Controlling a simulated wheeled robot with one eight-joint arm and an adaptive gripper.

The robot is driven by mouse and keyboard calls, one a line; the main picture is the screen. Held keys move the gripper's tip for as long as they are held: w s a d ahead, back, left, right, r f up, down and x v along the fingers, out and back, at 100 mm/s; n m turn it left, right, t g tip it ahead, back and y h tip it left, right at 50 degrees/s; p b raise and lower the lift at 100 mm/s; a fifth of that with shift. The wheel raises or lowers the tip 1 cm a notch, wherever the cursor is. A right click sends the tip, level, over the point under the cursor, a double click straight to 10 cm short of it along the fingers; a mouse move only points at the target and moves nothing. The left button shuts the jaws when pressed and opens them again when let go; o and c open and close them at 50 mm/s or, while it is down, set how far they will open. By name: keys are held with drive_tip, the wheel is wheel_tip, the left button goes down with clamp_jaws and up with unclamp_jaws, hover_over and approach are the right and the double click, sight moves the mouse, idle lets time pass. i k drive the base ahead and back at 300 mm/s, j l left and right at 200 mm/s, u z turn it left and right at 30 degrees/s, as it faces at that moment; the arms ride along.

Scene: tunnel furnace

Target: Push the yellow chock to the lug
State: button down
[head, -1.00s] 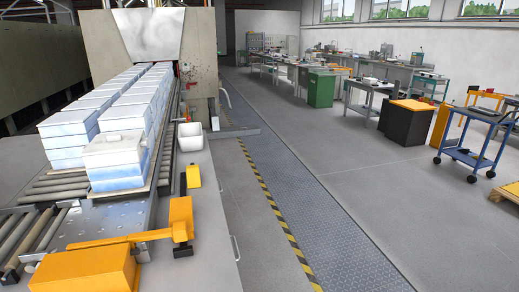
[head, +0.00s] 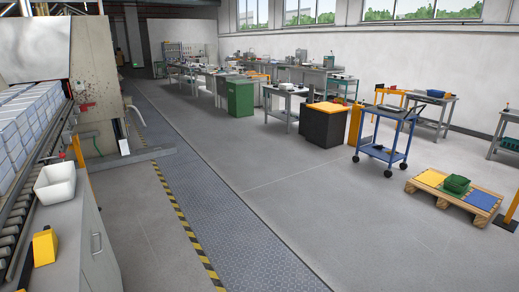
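A small yellow block, which looks like the yellow chock (head: 45,248), sits at the lower left on the grey bench top (head: 72,228), close to the conveyor side. It stands in front of a white bin and apart from it. I cannot make out the lug in this view. My gripper is not in view, and nothing is seen touching the chock.
The white bin (head: 55,183) stands on the bench. Stacked white-blue blocks (head: 22,125) line the conveyor at left. A striped floor edge (head: 178,208) runs beside open floor. A blue cart (head: 388,140) and a wooden pallet (head: 455,203) stand at right.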

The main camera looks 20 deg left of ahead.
sight(45, 242)
drive_tip(key=i+j+u, duration=0.15)
drive_tip(key=i+u, duration=0.8)
drive_tip(key=i+l+u, duration=0.1)
drive_tip(key=i+u, duration=0.35)
drive_tip(key=i+j+u, duration=0.25)
drive_tip(key=i+u, duration=0.75)
drive_tip(key=i, duration=0.15)
drive_tip(key=i+l+u, duration=0.2)
drive_tip(key=i+u, duration=0.3)
drive_tip(key=i, duration=0.15)
